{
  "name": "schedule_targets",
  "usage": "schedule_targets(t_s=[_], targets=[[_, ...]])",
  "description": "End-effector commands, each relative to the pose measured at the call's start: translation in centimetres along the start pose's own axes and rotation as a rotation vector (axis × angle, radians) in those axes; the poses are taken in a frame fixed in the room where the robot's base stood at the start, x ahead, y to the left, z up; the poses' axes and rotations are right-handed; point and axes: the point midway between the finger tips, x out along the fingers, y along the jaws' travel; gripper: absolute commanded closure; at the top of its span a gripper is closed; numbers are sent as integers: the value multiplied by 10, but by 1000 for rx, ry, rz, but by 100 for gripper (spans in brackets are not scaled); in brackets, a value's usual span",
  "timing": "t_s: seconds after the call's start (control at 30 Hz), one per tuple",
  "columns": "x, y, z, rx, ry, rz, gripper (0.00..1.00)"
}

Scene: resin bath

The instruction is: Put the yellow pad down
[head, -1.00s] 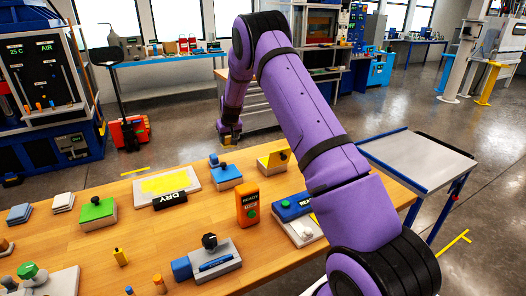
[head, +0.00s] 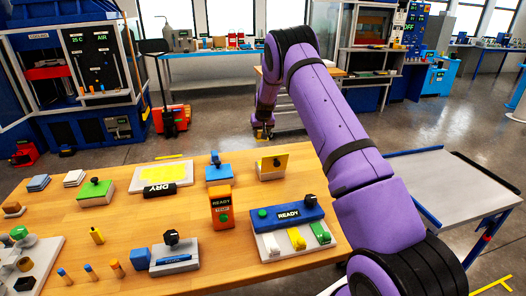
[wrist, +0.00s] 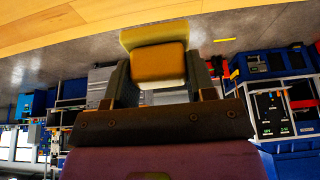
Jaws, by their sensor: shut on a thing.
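My gripper (wrist: 155,85) is shut on the yellow pad (wrist: 160,62), which shows as an amber block with a paler yellow edge. In the head view my gripper (head: 263,134) is small, hanging by the table's far edge with a bit of yellow at its tip. The pad appears held in the air, with bare floor around it in the wrist view. The wooden table (head: 125,225) is nearer the head camera than my gripper.
A yellow sheet (head: 165,173) with a black DRY piece, a blue-topped block (head: 219,175) and a grey block with an upright yellow plate (head: 272,165) stand along the far side. An orange READY box (head: 221,207) and blue READY unit (head: 288,214) are nearer. Bare wood lies between.

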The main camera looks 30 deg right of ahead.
Motion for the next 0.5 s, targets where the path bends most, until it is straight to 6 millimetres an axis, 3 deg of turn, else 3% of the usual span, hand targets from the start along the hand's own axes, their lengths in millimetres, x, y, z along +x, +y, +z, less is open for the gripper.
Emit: schedule_targets(t_s=[0.2, 0.5], targets=[[35, 0, 15, 1, -2, 0, 68], [63, 0, 26, 1, -1, -1, 68]])
